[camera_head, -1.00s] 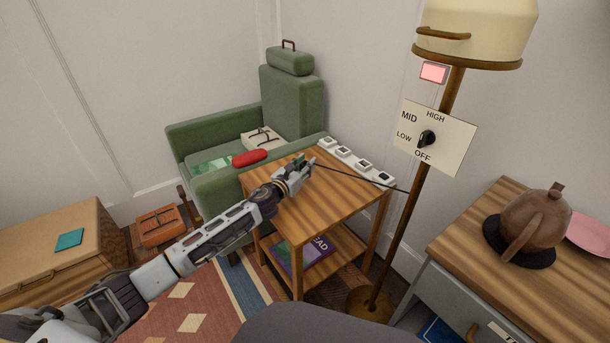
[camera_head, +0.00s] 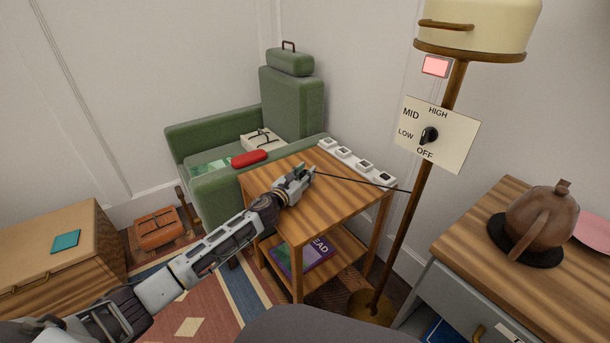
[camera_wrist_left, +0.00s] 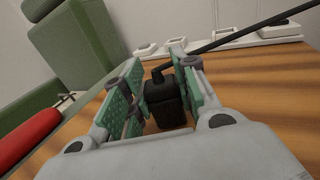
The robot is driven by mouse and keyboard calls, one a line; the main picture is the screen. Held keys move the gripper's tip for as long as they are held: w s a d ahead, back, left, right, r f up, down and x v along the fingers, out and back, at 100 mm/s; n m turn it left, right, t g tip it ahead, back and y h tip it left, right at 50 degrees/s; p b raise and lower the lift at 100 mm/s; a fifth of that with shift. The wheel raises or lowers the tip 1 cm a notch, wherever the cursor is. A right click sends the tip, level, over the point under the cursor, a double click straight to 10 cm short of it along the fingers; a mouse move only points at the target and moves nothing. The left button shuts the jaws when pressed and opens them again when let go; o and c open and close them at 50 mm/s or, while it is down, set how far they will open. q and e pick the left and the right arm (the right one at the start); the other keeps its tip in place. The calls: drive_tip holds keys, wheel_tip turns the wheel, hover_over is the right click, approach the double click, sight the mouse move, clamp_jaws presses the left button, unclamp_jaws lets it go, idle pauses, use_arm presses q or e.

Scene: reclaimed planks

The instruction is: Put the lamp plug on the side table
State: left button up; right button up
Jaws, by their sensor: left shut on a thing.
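The black lamp plug (camera_wrist_left: 163,99) is between the green finger pads of my left gripper (camera_wrist_left: 160,100) in the left wrist view. My left gripper (camera_head: 306,176) is shut on it, low over the top of the wooden side table (camera_head: 338,198) in the head view. I cannot tell whether the plug touches the tabletop. The lamp cord (camera_head: 360,183) runs from the gripper right to the floor lamp's pole (camera_head: 421,208). The plug itself is mostly hidden by the fingers in the head view. My right gripper is not in view.
A white power strip (camera_head: 356,163) lies along the table's back edge. A book (camera_head: 302,259) lies on the lower shelf. A brown teapot (camera_head: 540,220) stands on the right cabinet.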

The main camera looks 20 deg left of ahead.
sight(303, 175)
use_arm(q)
drive_tip(key=shift+f, duration=0.1)
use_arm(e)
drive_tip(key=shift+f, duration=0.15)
use_arm(q)
drive_tip(key=o, duration=1)
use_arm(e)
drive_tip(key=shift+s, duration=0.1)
use_arm(q)
drive_tip(key=shift+s+a, duration=0.25)
drive_tip(key=shift+s, duration=0.45)
drive_tip(key=shift+p+v, duration=0.65)
drive_tip(key=shift+v, duration=4.55)
drive_tip(key=shift+d, duration=0.1)
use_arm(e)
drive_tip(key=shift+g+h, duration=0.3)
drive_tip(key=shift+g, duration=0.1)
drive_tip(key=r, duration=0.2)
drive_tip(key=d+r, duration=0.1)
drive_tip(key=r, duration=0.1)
